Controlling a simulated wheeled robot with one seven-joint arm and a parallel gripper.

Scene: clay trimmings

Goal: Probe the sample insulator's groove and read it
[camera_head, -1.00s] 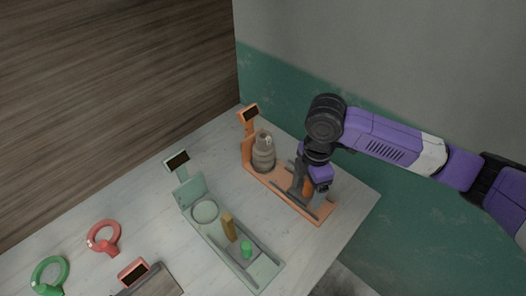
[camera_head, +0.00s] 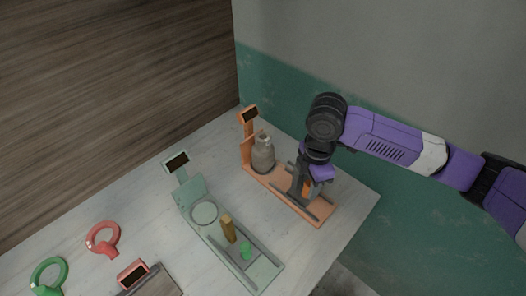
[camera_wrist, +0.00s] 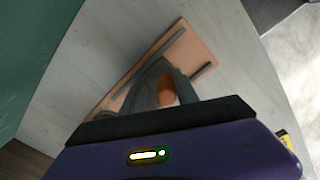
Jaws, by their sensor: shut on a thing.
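The sample insulator (camera_head: 263,154), a grey-brown ribbed piece, stands upright at the far end of the orange fixture (camera_head: 315,222). A small dark display (camera_head: 249,115) on an orange post rises behind it; I cannot read it. My gripper (camera_head: 302,190) is low over the near part of the orange fixture, between its dark rails. It is shut on an orange probe block (camera_wrist: 167,91), which shows between the fingers in the wrist view. The probe's tip and any contact with the groove are hidden.
A pale green fixture (camera_head: 262,272) stands to the left, with a yellow block (camera_head: 228,229), a green knob (camera_head: 246,251) and a dark display (camera_head: 177,162). Red (camera_head: 103,238) and green (camera_head: 50,275) ring gauges lie further left. A red-framed display (camera_head: 133,273) is at the front.

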